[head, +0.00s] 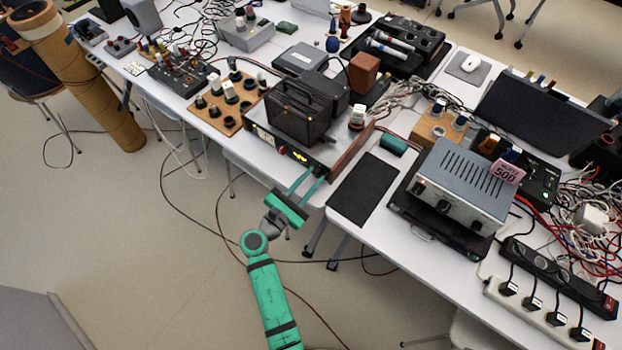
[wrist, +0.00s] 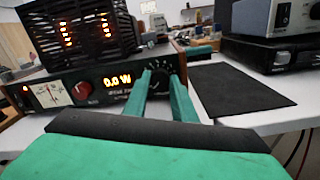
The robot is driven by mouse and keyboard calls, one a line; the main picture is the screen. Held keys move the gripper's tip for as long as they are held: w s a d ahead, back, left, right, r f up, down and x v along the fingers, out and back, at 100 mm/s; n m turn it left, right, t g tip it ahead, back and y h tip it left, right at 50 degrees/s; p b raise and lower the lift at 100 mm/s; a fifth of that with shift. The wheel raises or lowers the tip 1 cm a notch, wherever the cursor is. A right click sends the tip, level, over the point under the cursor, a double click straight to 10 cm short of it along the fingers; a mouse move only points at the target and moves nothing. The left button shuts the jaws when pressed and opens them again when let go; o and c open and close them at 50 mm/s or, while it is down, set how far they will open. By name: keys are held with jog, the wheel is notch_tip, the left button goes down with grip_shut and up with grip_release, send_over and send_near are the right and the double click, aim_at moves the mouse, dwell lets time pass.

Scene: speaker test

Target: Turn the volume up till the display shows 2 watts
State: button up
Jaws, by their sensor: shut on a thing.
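The amplifier (head: 343,143) has a black cage on top and glowing tubes inside it, seen in the wrist view. Its orange display (head: 300,156) reads 0.0 W in the wrist view (wrist: 117,81). My gripper (head: 318,173) reaches the right end of the front panel. In the wrist view my gripper (wrist: 160,84) is shut on the dark volume knob (wrist: 159,77), one green finger on each side. The fingers hide part of the knob, and its pointer cannot be made out. Scale marks show above it.
A red knob (wrist: 83,89) and a needle meter (wrist: 52,94) are left of the display. A black mat (head: 364,189) lies right of the amplifier, with a grey unit (head: 462,182) beyond it. Boards with knobs (head: 222,103) stand left. Cables hang below the table.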

jog(key=m, duration=0.5)
jog(key=shift+m, duration=2.5)
jog(key=shift+f, duration=0.1)
jog(key=o, duration=1)
jog(key=shift+o, duration=0.2)
jog(key=v, duration=1.1)
jog(key=shift+d, duration=0.1)
